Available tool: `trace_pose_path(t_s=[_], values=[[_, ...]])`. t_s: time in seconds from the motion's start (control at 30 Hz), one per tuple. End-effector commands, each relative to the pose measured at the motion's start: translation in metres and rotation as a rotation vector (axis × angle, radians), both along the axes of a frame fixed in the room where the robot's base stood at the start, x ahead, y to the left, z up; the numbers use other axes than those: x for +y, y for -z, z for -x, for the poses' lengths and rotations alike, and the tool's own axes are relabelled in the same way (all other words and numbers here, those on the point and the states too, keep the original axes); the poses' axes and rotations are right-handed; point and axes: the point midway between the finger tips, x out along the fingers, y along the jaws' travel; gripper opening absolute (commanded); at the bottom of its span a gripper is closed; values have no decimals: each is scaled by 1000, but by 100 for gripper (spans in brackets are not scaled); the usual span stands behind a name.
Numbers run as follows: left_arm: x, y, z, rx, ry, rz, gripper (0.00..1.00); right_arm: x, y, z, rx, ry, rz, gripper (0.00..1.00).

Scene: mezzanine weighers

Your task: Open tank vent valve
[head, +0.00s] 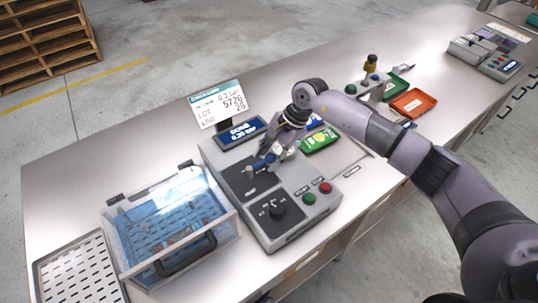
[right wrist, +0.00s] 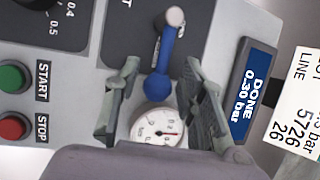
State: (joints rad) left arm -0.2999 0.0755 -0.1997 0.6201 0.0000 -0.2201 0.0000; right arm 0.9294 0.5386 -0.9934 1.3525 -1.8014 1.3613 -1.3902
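The tank vent valve is a blue lever with a pale round end on the grey control box (head: 290,235); the lever shows in the head view (head: 263,163) and the right wrist view (right wrist: 160,68). My right gripper (head: 272,155) is over the box's dark panel at the lever. In the right wrist view my right gripper (right wrist: 161,62) is open, with one finger on each side of the lever and gaps visible. A white round gauge (right wrist: 159,128) lies between the finger bases, partly hidden by my gripper. A blue display (right wrist: 252,92) reads DONE 0.30 bar. My left gripper is not in view.
A black dial (head: 278,212), green START button (head: 309,198) and red STOP button (head: 325,187) are on the box. A clear case (head: 228,222) and perforated tray (head: 65,250) stand at left.

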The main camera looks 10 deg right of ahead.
Motion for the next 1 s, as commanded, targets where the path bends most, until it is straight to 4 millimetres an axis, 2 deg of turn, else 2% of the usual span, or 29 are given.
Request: trace_pose_path(t_s=[0.07, 0.5, 1.0], values=[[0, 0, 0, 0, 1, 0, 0, 0, 0, 0, 0, 0, 0, 30], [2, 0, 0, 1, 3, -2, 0, 0, -1, 0, 0, 0, 0, 0], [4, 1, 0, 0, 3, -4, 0, -1, 0, 0, 0, 1, 0, 0]])
